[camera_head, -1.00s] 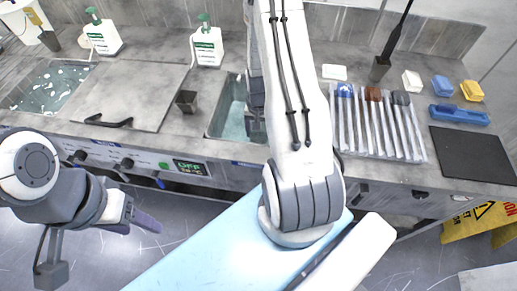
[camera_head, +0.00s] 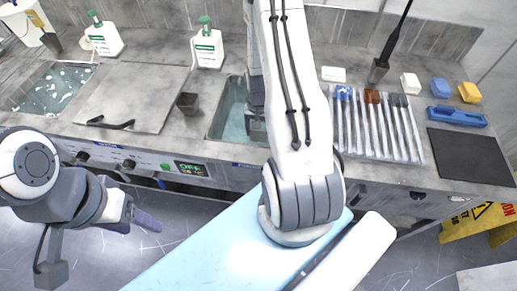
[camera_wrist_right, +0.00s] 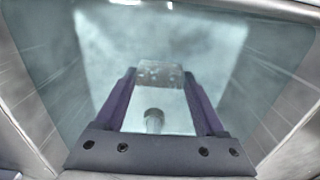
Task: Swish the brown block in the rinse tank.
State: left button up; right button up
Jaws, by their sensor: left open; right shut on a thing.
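The rinse tank (camera_head: 229,122) is a sunken basin with pale water in the counter, partly hidden behind my right arm. In the right wrist view the tank wall (camera_wrist_right: 285,108) rises around my right gripper (camera_wrist_right: 160,82), which points down into the water. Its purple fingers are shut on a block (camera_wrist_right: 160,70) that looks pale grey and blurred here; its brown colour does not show. The head view hides the right fingertips and the block. My left gripper (camera_head: 147,222) is open and empty, in front of the counter at the left.
A second basin (camera_head: 48,90) with foamy water lies at the far left beside a flat lid (camera_head: 130,96). Two soap bottles (camera_head: 207,46) stand behind. Right of the tank are a rack of brushes (camera_head: 378,125), white, blue and yellow blocks (camera_head: 469,92), and a dark mat (camera_head: 472,156).

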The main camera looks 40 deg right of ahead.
jog(key=shift+f+b, duration=0.35)
jog(key=shift+f, duration=0.4)
notch_tip(320, 180, up, 14)
jog(key=p, duration=1.1)
jog(key=shift+p, duration=0.4)
jog(key=shift+r, duration=0.1)
dwell(0.4)
